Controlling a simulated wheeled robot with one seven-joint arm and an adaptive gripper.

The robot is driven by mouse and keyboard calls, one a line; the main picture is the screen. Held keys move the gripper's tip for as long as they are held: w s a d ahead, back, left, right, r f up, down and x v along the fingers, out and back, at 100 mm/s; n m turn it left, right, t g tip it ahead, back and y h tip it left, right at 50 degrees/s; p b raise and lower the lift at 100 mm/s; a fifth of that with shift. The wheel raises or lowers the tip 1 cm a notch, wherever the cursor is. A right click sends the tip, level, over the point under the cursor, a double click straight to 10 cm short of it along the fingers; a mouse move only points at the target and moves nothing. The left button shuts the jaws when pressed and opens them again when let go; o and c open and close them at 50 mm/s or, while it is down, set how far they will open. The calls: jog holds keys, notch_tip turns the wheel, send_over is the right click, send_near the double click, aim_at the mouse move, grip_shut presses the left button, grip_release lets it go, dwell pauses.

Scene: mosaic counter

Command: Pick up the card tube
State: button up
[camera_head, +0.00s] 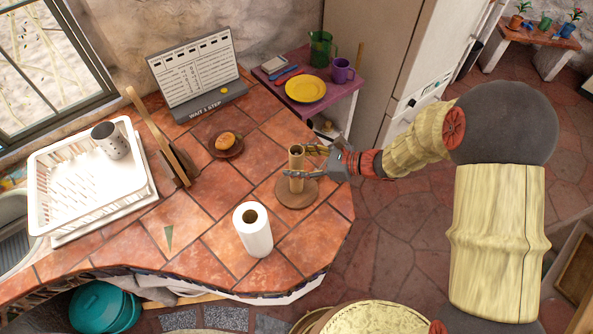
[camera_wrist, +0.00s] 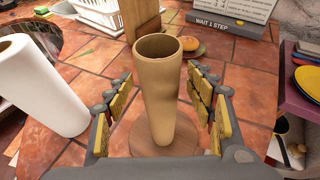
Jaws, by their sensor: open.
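The card tube (camera_head: 296,168) is brown, hollow and upright, on a round wooden base (camera_head: 296,197) near the counter's right edge. In the wrist view the card tube (camera_wrist: 160,95) stands in the middle, between the two fingers of my gripper (camera_wrist: 165,105). In the head view my gripper (camera_head: 303,162) reaches in from the right, its fingers on either side of the tube. The fingers are open, with a visible gap to the tube on both sides in the wrist view.
A white paper roll (camera_head: 253,232) stands close by, front left of the tube. A plate with a bun (camera_head: 228,141), a wooden board (camera_head: 158,137), a dish rack (camera_head: 88,190) and a calendar sign (camera_head: 195,73) are farther left and back. A purple side table (camera_head: 344,102) stands behind.

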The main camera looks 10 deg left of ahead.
jog(key=c, duration=0.3)
jog(key=c, duration=0.7)
jog(key=shift+o, duration=0.2)
jog(key=shift+r, duration=0.1)
